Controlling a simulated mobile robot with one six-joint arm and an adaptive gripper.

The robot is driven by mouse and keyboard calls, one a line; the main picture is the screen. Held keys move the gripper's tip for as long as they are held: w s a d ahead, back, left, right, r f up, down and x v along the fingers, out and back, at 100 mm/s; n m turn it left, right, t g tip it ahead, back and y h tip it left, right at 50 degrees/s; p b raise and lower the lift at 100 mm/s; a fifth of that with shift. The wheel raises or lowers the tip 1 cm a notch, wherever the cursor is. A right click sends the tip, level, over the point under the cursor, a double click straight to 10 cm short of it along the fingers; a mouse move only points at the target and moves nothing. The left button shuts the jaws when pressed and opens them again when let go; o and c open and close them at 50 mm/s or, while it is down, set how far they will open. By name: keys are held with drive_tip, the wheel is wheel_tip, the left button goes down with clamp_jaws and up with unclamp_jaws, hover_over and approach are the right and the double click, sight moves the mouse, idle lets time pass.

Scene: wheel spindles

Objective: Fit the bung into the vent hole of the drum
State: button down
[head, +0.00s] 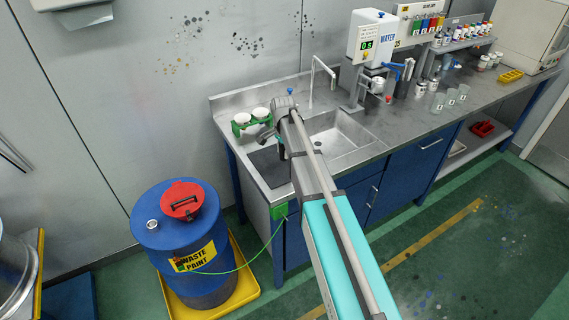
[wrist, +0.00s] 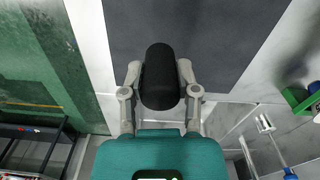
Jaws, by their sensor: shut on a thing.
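The blue drum (head: 172,245), marked WASTE PAINT, stands left of the steel counter. Its top carries a red lid (head: 181,200) with a dark handle and, left of that, a small pale ring (head: 153,225) that looks like the vent hole. My gripper (wrist: 159,72) is shut on a black, rounded piece, which I take to be the bung (wrist: 159,88). In the wrist view it is held between both fingers, above a dark grey mat (wrist: 225,30). In the head view my gripper (head: 268,136) is over the counter's left end, apart from the drum; the bung is not clear there.
The drum stands in a yellow tray (head: 247,285). A green cable (head: 240,268) runs from the drum to a green box (head: 279,211) on the counter's side. A green rack (head: 240,128) with white-topped items and a sink (head: 345,140) lie near my gripper. Green floor is clear at right.

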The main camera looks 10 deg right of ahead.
sight(284, 159)
drive_tip(key=shift+w+d+f, duration=0.1)
drive_tip(key=shift+w+f, duration=0.15)
drive_tip(key=shift+f, duration=0.05)
drive_tip(key=shift+f, duration=0.1)
drive_tip(key=shift+w+d+f+b, duration=0.2)
drive_tip(key=shift+w+f+b, duration=0.2)
drive_tip(key=shift+f+b, duration=1.55)
drive_tip(key=shift+b, duration=0.2)
drive_tip(key=shift+f, duration=0.15)
drive_tip(key=shift+c, duration=1.8)
unclamp_jaws()
drive_tip(key=shift+r, duration=0.2)
wheel_tip(284, 159, up, 12)
drive_tip(key=p, duration=1.2)
